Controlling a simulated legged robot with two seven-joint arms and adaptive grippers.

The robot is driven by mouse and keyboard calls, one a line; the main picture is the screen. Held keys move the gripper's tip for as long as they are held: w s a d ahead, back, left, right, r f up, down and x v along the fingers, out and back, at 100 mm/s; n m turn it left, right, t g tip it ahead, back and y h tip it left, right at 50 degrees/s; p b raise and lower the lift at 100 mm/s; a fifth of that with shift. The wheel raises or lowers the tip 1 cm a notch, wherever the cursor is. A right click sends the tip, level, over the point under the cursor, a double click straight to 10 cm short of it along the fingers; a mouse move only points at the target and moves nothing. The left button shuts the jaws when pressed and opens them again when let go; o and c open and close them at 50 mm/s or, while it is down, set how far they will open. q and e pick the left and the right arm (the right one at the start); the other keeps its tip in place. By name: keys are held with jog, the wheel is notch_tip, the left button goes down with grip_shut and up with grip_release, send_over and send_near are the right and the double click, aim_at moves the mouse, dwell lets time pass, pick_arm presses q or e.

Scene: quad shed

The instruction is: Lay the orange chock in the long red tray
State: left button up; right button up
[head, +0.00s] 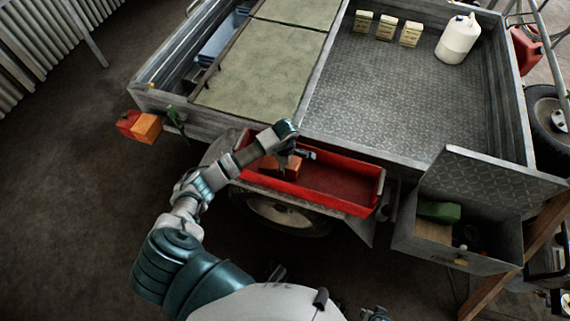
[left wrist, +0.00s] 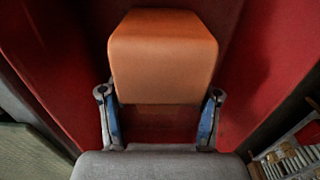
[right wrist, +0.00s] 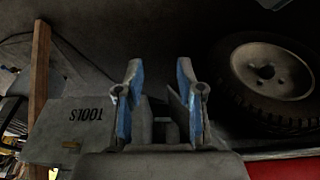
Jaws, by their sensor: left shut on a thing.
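The long red tray (head: 340,199) sits along the near side of the trailer in the head view. The orange chock (head: 292,168) is inside its left part. In the left wrist view the chock (left wrist: 162,55) sits between the blue-lined fingers, with red tray walls (left wrist: 262,70) on both sides. My left gripper (left wrist: 161,112) is shut on the chock. Whether the chock rests on the tray floor I cannot tell. My right gripper (right wrist: 160,85) is open and empty in the right wrist view, low down beside a wheel.
An open metal box (head: 455,260) with a green item (head: 438,211) stands right of the tray. The trailer bed (head: 400,100) holds a white jug (head: 457,40) and several small cartons. The tray's right half is clear. A wheel (right wrist: 268,80) is close to my right gripper.

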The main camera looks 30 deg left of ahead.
pick_arm(q)
jog(key=shift+a+f, duration=0.1)
jog(key=o, duration=1.3)
jog(key=shift+a, duration=0.2)
jog(key=shift+o, duration=0.7)
jog(key=shift+a+f, duration=0.15)
jog(key=shift+a, duration=0.1)
jog(key=shift+d, duration=0.25)
notch_tip(320, 180, up, 12)
jog(key=shift+a+f+p, duration=0.1)
jog(key=shift+a+p, duration=0.05)
jog(key=shift+p, duration=0.7)
jog(key=shift+r, duration=0.25)
jog(key=shift+d, duration=0.2)
pick_arm(e)
jog(key=f, duration=0.4)
jog(key=shift+a+f, duration=0.3)
jog(key=shift+a, duration=0.1)
